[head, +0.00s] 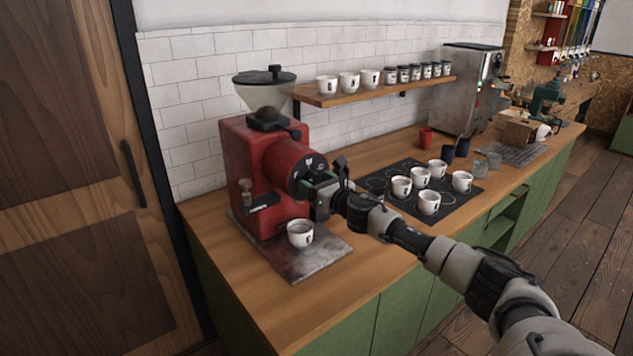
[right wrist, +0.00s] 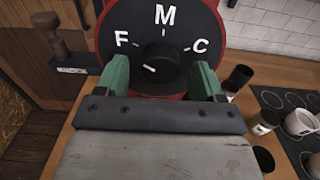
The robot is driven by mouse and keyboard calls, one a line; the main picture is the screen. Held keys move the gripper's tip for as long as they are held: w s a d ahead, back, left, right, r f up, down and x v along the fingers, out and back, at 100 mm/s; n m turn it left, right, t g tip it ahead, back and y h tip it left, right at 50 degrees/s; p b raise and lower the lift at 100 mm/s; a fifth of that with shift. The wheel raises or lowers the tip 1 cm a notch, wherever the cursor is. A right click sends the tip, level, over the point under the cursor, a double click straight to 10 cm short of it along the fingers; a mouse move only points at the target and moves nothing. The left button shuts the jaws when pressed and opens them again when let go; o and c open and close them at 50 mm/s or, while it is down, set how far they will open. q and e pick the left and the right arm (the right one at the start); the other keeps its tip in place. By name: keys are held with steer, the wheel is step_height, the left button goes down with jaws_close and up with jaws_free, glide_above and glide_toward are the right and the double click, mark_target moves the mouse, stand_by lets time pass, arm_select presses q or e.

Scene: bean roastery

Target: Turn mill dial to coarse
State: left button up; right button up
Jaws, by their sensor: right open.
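The red mill (head: 250,165) stands on the wooden counter at the left in the head view. Its round black dial face (right wrist: 185,22) shows F, M and C in the right wrist view. The black dial knob (right wrist: 163,72) sits below the letters. A short white mark on the knob points left, toward the F side and away from C. My right gripper (right wrist: 163,78) is open, with one green finger on each side of the knob. I cannot tell whether the fingers touch it. In the head view my right gripper (head: 314,190) hides part of the dial. My left gripper is not in view.
A white cup (head: 300,233) stands on the mill's metal tray (head: 318,262), below my right gripper. Several cups stand on a black mat (head: 468,196) to the right. A wooden shelf (head: 345,97) with cups is behind. Bare counter (head: 345,298) lies in front.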

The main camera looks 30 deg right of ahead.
steer(key=c, duration=0.9)
